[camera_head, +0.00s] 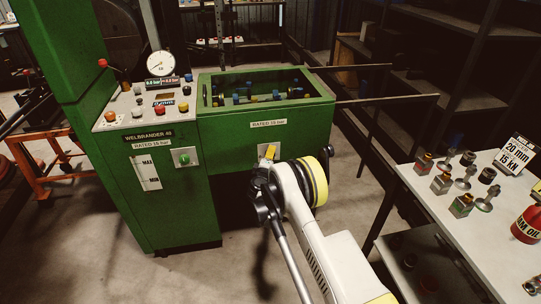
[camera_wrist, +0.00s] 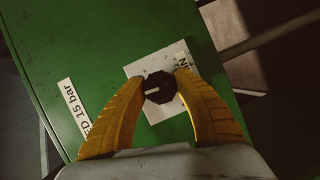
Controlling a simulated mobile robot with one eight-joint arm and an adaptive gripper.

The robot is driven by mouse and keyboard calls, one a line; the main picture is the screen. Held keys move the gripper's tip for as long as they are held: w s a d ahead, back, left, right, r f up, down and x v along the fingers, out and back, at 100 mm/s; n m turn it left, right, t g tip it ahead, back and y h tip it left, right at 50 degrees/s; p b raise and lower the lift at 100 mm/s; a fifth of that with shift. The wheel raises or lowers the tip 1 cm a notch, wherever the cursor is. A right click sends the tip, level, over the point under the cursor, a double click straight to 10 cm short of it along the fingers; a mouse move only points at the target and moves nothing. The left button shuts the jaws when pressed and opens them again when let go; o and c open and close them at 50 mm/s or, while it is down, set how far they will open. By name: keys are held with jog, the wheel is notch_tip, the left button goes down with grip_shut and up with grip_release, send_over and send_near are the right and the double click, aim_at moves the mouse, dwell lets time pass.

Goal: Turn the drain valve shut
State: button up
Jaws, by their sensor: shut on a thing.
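The drain valve is a dark, faceted knob (camera_wrist: 158,88) with a pale pointer line, on a white plate (camera_wrist: 140,69) fixed to a green panel. In the wrist view the pointer line lies nearly level in the picture. My gripper (camera_wrist: 162,83) has its two yellow fingers on either side of the knob and is shut on it. Part of the plate's lettering is hidden by the right finger. In the head view my gripper (camera_head: 268,154) is at the front of the green tank (camera_head: 228,146), and it hides the knob there.
The green control cabinet (camera_head: 165,205) with gauge, buttons and a green-centred switch (camera_head: 184,157) stands left of my gripper. At right, a white table (camera_head: 480,235) holds several fittings and a red oil can (camera_head: 527,224). Rods stick out from the tank's right side.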

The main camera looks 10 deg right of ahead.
jog(key=shift+n, duration=0.5)
jog(key=o, duration=1.2)
jog(key=shift+c, duration=0.2)
jog(key=v, duration=1.2)
jog(key=shift+f, duration=0.15)
